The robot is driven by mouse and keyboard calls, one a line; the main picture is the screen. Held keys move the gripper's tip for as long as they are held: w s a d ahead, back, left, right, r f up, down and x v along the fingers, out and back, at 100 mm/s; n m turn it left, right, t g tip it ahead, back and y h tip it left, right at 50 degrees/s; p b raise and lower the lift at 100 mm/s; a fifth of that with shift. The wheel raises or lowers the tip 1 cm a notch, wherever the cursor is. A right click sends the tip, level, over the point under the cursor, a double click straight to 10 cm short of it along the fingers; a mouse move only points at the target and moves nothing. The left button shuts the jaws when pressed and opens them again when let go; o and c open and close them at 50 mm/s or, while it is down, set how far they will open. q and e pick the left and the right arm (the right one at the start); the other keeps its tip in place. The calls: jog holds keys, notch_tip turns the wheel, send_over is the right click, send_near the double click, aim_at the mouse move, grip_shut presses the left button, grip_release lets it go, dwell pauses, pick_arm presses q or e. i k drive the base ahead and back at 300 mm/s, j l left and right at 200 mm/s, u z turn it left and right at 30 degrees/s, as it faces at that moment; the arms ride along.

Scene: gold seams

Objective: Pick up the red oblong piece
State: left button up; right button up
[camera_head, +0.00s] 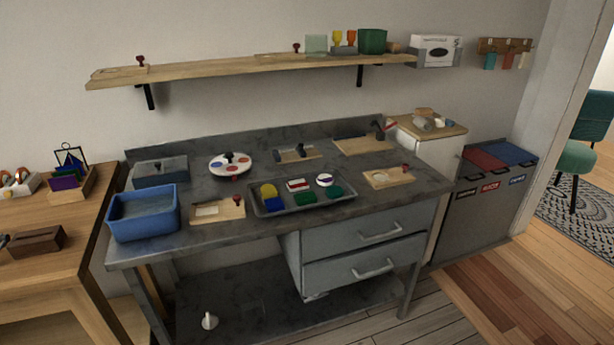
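A grey tray (290,210) lies on the dark workbench (350,213) near its front middle and holds several coloured pieces. A red and white oblong piece (298,185) lies in the tray's back row, between a yellow piece (268,191) and a round white piece with coloured marks (325,180). A blue piece (273,204) and green pieces (306,197) lie in the front row. Whether the red and white piece is one thing or two is too small to tell. Neither of my grippers is in view.
A blue bin (143,213) stands at the bench's left end. Wooden boards with red knobs (218,210) (389,178) flank the tray. A round white palette (230,165) is behind it. A shelf (250,67) overhangs the back. Floor is clear at the front right.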

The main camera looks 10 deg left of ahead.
aim_at(294, 186)
jog(key=i+l+u, duration=0.1)
jog(key=i+l, duration=0.8)
jog(key=l, duration=0.15)
jog(key=i+l+u, duration=0.15)
jog(key=i+l, duration=0.3)
